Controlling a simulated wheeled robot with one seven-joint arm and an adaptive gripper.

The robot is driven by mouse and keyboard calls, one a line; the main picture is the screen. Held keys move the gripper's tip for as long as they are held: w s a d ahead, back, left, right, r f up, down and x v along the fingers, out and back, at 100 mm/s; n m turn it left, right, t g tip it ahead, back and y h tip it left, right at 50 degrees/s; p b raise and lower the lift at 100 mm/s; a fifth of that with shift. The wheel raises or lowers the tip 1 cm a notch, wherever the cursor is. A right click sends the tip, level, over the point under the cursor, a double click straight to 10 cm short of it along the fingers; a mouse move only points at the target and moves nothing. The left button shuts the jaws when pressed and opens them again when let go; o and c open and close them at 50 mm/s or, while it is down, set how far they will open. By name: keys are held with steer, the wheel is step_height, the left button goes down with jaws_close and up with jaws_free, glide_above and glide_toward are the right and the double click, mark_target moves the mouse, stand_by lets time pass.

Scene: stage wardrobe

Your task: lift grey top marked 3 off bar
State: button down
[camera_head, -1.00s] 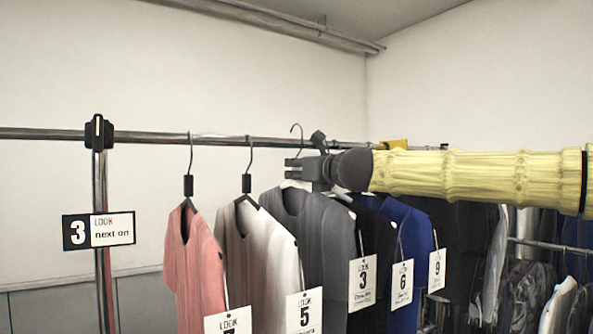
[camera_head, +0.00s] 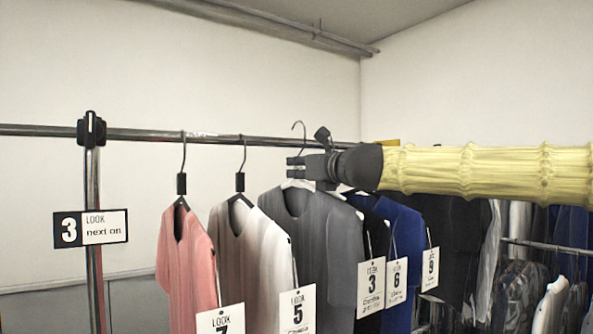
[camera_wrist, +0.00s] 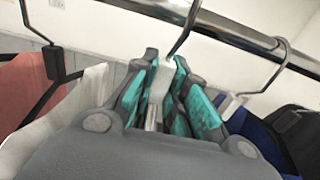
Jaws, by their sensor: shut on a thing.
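The grey top (camera_head: 310,225) hangs from a hanger, with a white tag marked 3 (camera_head: 371,287) at its right side. My gripper (camera_head: 300,168) is shut on the hanger's neck, just above the collar. In the wrist view the teal-padded fingers (camera_wrist: 160,95) close around the white hanger neck (camera_wrist: 160,80). The hanger's hook (camera_head: 299,127) rises visibly above the bar (camera_head: 225,139) in the head view and passes in front of it in the wrist view. The hook's tip is out of the wrist view.
A pink top (camera_head: 185,255) and a whitish top (camera_head: 245,250) hang to the left. Black and blue (camera_head: 403,228) garments with tags 6 and 9 hang close on the right. A sign reading "3 LOOK next on" (camera_head: 91,229) is on the post. Bar space left of the pink top is free.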

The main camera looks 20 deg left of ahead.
steer(key=shift+b+v, duration=0.5)
steer(key=shift+v, duration=1.6)
steer(key=shift+d, duration=0.1)
